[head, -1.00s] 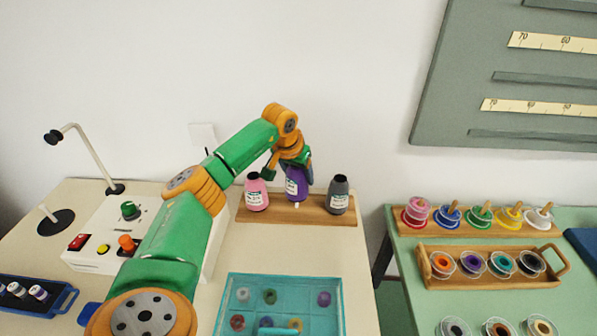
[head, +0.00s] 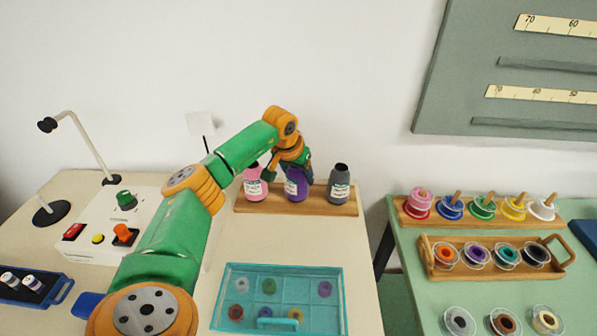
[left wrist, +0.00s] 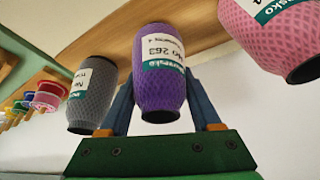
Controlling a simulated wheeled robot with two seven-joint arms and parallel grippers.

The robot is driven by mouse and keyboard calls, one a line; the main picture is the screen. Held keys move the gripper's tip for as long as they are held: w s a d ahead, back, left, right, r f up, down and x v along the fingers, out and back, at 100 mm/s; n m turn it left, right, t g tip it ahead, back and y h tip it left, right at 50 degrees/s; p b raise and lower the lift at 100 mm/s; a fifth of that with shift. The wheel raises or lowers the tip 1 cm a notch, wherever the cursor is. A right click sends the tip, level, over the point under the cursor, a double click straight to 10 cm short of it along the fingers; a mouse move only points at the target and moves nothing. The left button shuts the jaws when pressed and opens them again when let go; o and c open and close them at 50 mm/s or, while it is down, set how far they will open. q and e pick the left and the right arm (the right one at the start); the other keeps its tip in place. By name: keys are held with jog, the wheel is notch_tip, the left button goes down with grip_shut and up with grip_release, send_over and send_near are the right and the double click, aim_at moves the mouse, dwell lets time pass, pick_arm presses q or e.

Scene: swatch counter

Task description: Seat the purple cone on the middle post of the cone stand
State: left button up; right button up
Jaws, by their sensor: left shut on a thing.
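The purple cone (head: 296,185) stands in the middle of the wooden cone stand (head: 347,209), between the pink and grey cones. My left gripper (head: 293,168) is around it from above, shut on it. In the left wrist view the purple cone (left wrist: 159,78) sits between the two blue fingers of the gripper (left wrist: 160,112), its end against the wooden board (left wrist: 110,35). The middle post is hidden by the cone. I cannot tell if the cone is fully down. My right gripper is not in view.
The pink cone (head: 254,184) and the grey cone (head: 340,183) stand close on either side. A teal compartment box (head: 335,300) lies in front. A white control box (head: 85,242) is at left, spool racks (head: 440,265) at right.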

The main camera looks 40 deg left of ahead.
aim_at(293, 168)
pick_arm(q)
jog(key=o, duration=1.5)
jog(key=shift+o, duration=0.2)
jog(key=b+v, duration=0.1)
jog(key=v, duration=0.6)
jog(key=shift+d, duration=0.1)
jog(key=shift+s, duration=0.1)
